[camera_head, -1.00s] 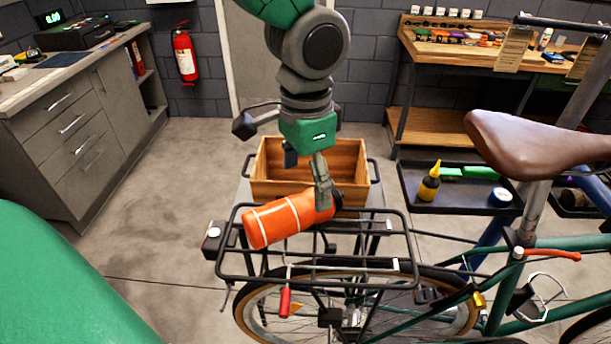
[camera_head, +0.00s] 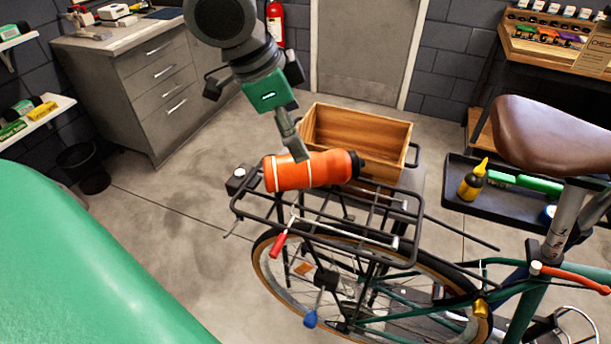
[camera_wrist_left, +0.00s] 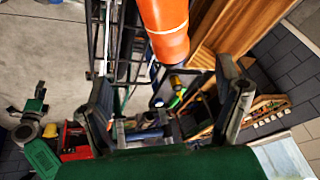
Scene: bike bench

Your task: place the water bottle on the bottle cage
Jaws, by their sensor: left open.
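The orange water bottle (camera_head: 322,170) lies on its side across the bike's black rear rack (camera_head: 408,243), its dark cap to the right. It also shows at the top of the left wrist view (camera_wrist_left: 166,22). My left gripper (camera_head: 294,143) is over the bottle's middle in the head view, with one finger in front of its upper edge; contact is unclear. In the wrist view the left gripper's fingers (camera_wrist_left: 165,112) are spread wide with nothing between the tips. I cannot make out the bottle cage. My right gripper is not in view.
An open wooden crate (camera_head: 360,135) stands just behind the rack. The bike's brown saddle (camera_head: 540,130) and a black tray (camera_head: 500,203) with a yellow bottle (camera_head: 473,180) are to the right. Grey drawers (camera_head: 150,85) stand at the back left.

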